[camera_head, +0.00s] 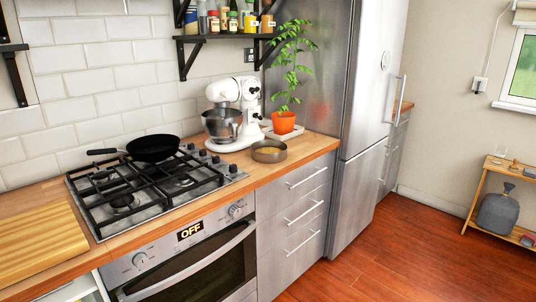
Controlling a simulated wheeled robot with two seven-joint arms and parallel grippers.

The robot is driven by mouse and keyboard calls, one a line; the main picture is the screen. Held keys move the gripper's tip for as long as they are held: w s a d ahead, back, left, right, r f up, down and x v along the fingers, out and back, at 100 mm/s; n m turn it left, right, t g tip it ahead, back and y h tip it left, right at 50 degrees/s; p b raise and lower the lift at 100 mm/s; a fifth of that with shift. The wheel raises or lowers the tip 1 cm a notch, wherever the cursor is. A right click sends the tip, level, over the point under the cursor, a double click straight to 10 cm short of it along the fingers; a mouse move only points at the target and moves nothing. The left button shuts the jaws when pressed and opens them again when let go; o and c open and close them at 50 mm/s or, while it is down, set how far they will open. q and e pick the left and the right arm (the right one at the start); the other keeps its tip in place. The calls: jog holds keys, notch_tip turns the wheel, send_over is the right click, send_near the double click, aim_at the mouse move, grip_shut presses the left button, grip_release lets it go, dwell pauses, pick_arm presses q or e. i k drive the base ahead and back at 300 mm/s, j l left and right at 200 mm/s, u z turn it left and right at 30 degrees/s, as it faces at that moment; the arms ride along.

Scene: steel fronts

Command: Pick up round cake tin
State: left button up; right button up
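The round cake tin (269,151) is a low grey tin with something yellowish inside. It sits on the wooden counter, right of the hob and in front of the potted plant. It stands near the counter's front edge, above the drawers. Neither of my grippers shows in the head view.
A white stand mixer (229,117) stands behind and left of the tin. An orange pot with a plant (284,122) is behind it. A black pan (153,148) sits on the gas hob (121,201). A steel fridge (365,120) rises on the right. The floor (400,250) is clear.

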aim_at(266, 152)
jog(key=i+l+u, duration=0.1)
jog(key=i+l, duration=0.2)
jog(key=i+l+u, duration=0.15)
jog(key=i+l, duration=0.15)
jog(key=i+l+u, duration=0.1)
jog(key=i+l, duration=0.2)
jog(key=i+l+u, duration=0.1)
jog(key=i+l, duration=0.15)
jog(key=l, duration=0.25)
jog(key=i+l+u, duration=0.15)
jog(key=l, duration=0.25)
jog(key=i+l+u, duration=0.1)
jog(key=i+l, duration=0.25)
jog(key=i+l+u, duration=0.15)
jog(key=l, duration=0.4)
jog(key=i+l+u, duration=0.1)
jog(key=i+l, duration=0.15)
jog(key=l, duration=0.2)
